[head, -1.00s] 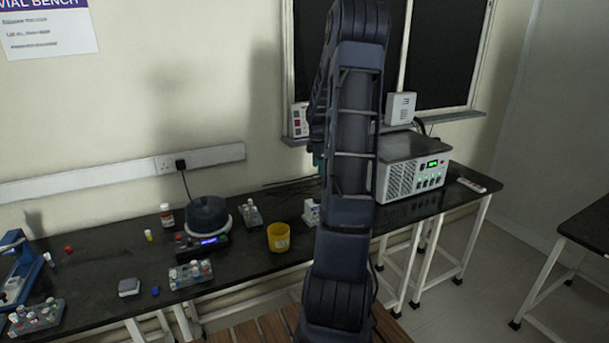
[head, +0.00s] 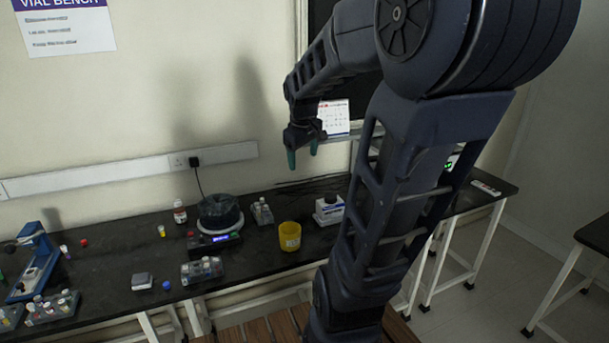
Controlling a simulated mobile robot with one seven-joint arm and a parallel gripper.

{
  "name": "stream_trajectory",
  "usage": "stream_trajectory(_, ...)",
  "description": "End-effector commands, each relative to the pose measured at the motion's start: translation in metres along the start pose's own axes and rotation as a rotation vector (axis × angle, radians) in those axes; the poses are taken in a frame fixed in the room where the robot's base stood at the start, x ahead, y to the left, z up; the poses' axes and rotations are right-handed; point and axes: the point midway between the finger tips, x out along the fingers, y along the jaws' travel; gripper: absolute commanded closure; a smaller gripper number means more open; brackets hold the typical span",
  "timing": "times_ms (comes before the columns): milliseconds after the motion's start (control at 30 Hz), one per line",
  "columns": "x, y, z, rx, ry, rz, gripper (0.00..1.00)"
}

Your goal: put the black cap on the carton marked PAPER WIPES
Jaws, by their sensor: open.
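My gripper (head: 303,154) hangs above the bench in front of the wall. Its two teal fingertips point down, apart, with nothing between them. I cannot make out a carton with readable PAPER WIPES print. I cannot pick out the black cap for certain. A small dark piece (head: 10,247) lies at the bench's far left, too small to identify. My arm hides part of the bench's right side.
The black bench (head: 110,255) holds a yellow cup (head: 290,236), a dark round device (head: 219,213), a vial rack (head: 202,270), a grey box (head: 142,281), a blue cap (head: 166,285), a red cap (head: 84,242) and a blue stand (head: 35,262). Bare surface shows between them.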

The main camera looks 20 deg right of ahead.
Motion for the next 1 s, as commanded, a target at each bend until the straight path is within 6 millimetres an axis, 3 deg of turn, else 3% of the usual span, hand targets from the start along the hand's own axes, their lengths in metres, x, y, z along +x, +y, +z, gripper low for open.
stream_trajectory(200, -0.023, -0.044, 0.039, 0.197, 0.080, -0.013, 0.28)
stream_trajectory(400, -0.031, -0.072, 0.070, 0.353, 0.135, -0.050, 0.28)
stream_trajectory(600, -0.032, -0.083, 0.084, 0.428, 0.158, -0.074, 0.28)
stream_trajectory(1000, -0.032, -0.084, 0.085, 0.436, 0.159, -0.076, 0.28)
